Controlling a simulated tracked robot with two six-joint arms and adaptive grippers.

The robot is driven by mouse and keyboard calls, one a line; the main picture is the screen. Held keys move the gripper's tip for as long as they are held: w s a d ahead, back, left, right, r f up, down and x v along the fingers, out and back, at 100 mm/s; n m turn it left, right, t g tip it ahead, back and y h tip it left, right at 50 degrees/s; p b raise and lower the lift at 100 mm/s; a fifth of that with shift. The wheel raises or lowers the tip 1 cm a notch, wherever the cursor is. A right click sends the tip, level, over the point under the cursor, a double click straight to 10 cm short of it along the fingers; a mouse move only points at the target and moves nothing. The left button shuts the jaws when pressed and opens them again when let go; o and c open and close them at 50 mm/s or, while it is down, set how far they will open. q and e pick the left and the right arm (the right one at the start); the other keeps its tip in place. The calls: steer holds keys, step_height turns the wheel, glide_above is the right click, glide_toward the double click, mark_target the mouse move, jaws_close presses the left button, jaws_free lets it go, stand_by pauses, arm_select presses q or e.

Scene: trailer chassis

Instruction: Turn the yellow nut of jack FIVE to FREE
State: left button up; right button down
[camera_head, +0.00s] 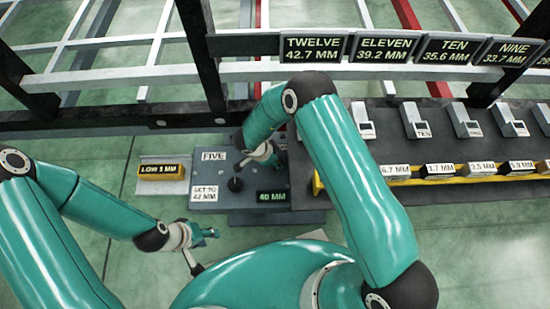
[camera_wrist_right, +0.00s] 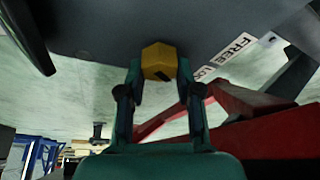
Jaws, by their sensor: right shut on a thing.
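The jack FIVE unit (camera_head: 240,190) is a grey-blue box with a FIVE label (camera_head: 213,156), a SET TO 42 MM label (camera_head: 204,194), a black knob (camera_head: 235,184) and a 40 MM readout (camera_head: 272,196). My right gripper (camera_head: 265,153) is at its back right part; my arm partly covers it there. In the right wrist view the yellow hexagonal nut (camera_wrist_right: 159,62) sits between the fingertips of my right gripper (camera_wrist_right: 158,70), shut on it. A FREE label (camera_wrist_right: 235,47) and a partly hidden label starting LO are right of the nut. My left gripper (camera_head: 205,233) is below the unit; its opening is unclear.
A yellow LOW 3 MM block (camera_head: 162,170) lies left of the unit. The black chassis rail (camera_head: 100,122) crosses behind. Green floor (camera_head: 110,170) is clear at left.

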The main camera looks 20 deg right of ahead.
steer(key=n+p, duration=0.1)
steer(key=n+t+p, duration=0.1)
steer(key=shift+r+n+y, duration=0.2)
steer(key=shift+n+y, duration=0.1)
steer(key=n+p, duration=0.1)
steer(key=n, duration=0.1)
steer(key=shift+f+n+t, duration=0.1)
steer(key=shift+n+t, duration=0.3)
steer(key=n+y, duration=0.1)
steer(key=n, duration=0.1)
steer(key=shift+n+t, duration=0.3)
steer(key=shift+t, duration=0.1)
steer(key=shift+w+a+n+t+y+p, duration=0.1)
steer(key=shift+n+t+y+p, duration=0.4)
steer(key=shift+n, duration=1.1)
steer(key=c, duration=0.8)
jaws_free()
steer(key=shift+f, duration=0.1)
steer(key=v, duration=1.2)
steer(key=shift+w, duration=0.15)
